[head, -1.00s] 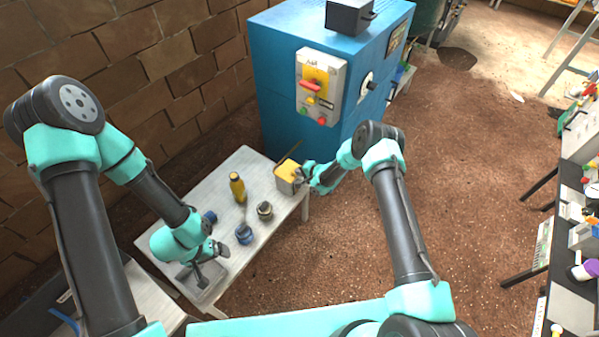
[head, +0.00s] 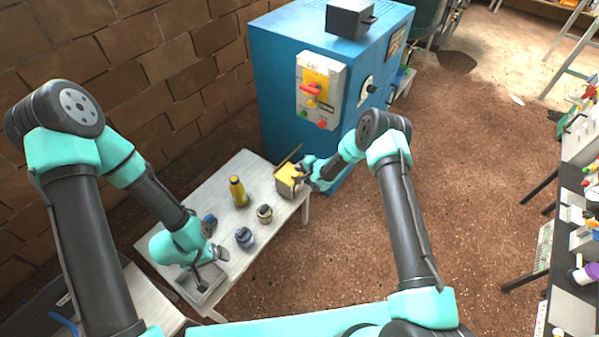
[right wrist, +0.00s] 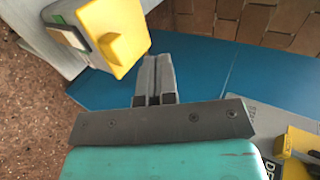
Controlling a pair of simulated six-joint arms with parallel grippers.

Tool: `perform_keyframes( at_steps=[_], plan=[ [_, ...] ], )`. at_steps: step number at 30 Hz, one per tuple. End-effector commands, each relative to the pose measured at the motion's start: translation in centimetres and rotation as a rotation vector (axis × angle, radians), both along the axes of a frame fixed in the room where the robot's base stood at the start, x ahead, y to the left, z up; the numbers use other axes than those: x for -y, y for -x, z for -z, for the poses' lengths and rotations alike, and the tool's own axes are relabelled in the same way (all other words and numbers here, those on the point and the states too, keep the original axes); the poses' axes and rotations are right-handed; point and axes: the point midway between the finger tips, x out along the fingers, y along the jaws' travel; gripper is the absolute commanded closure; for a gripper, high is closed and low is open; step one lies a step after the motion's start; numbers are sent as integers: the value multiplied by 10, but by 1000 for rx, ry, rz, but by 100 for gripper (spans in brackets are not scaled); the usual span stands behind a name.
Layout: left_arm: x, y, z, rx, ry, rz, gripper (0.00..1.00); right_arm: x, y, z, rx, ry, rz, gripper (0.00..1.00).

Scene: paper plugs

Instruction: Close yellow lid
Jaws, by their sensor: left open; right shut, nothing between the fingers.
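A small grey box with a yellow lid (head: 287,175) stands at the right end of the table, by the blue cabinet. In the right wrist view the yellow lid (right wrist: 122,42) has a raised yellow block and lies beside the pale box body (right wrist: 60,30). I cannot tell for sure how far the lid is closed. My right gripper (head: 300,176) is shut and empty close to the lid's right side; in its wrist view the fingertips (right wrist: 154,62) are just right of the lid. My left gripper (head: 212,268) is open above a grey tray (head: 205,295).
The blue cabinet (head: 272,90) rises right behind the box, with a switch panel (head: 320,92). Open floor lies to the right.

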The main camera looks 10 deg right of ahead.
Motion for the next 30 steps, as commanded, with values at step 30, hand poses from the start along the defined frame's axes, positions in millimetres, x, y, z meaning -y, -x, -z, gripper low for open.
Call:
perform_keyframes(
  at_steps=[30],
  plan=[
    [0, 0, 0, 0, 0, 0, 6, 69, 66, -29, 0, 0, 0, 100]
  ],
)
